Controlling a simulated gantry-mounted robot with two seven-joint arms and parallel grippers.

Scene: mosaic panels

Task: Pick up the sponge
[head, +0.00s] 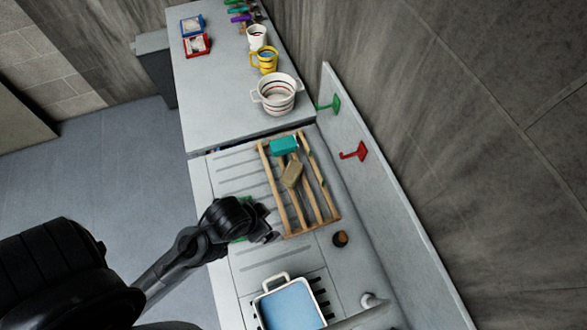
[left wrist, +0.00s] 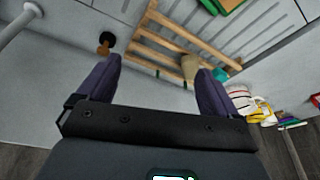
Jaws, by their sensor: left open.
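A tan block (head: 291,174), which may be the sponge, leans on the slatted wooden rack (head: 296,218). A teal block (head: 284,146) lies at the rack's far end. In the left wrist view the tan block (left wrist: 190,66) and the teal block (left wrist: 221,74) show beyond the right finger. My left gripper (head: 268,226) is at the rack's near left corner, apart from both blocks. In its wrist view the left gripper (left wrist: 158,66) has its fingers spread with nothing held between them. A green item (head: 243,238) is mostly hidden behind the left gripper. My right gripper is not in view.
A small dark brown object (head: 340,239) sits right of the rack. A striped pot (head: 277,94), a yellow mug (head: 264,60) and a white cup (head: 257,36) stand farther back. Red (head: 355,151) and green hooks (head: 331,103) are on the wall panel.

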